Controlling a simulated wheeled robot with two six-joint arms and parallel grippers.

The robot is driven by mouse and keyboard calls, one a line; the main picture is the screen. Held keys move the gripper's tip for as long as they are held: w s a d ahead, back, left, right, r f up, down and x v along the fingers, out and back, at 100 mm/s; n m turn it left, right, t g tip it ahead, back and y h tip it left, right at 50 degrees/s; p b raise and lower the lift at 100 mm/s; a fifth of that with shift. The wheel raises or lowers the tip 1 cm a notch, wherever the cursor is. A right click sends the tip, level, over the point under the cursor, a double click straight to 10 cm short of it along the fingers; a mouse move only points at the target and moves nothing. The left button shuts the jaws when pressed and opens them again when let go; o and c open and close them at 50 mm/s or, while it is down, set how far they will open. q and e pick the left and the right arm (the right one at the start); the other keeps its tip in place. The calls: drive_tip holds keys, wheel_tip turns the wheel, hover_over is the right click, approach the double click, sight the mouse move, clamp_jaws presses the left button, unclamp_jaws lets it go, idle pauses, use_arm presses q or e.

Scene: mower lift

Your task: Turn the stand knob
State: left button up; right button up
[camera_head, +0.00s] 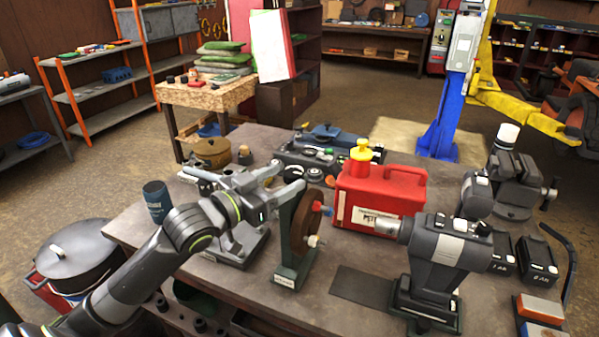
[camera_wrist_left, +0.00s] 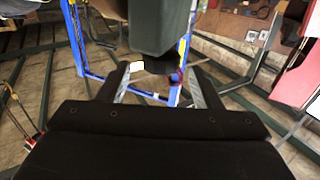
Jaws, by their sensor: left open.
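The stand (camera_head: 287,272) is dark green and upright on the workbench, with a brown wheel (camera_head: 303,223) on it. Small knobs stick out from its right side: a blue knob (camera_head: 327,210), a pale knob (camera_head: 316,241) and an orange one (camera_head: 330,181). I cannot tell which is the stand knob. My left gripper (camera_head: 286,179) is at the upper left of the stand, beside its top. In the left wrist view the open fingers (camera_wrist_left: 160,88) point toward a dark green block (camera_wrist_left: 160,25) close ahead; contact cannot be told. My right gripper is not in view.
A red canister (camera_head: 385,192) with a yellow cap stands right of the stand. A grey power tool (camera_head: 446,250) and battery packs (camera_head: 536,259) are farther right. A metal fixture (camera_head: 238,243) stands close on the left. A dark mat (camera_head: 372,293) lies clear in front.

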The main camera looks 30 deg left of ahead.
sight(300, 170)
use_arm(q)
drive_tip(key=shift+p+x, duration=0.3)
drive_tip(key=shift+x, duration=2.5)
drive_tip(key=shift+c, duration=0.2)
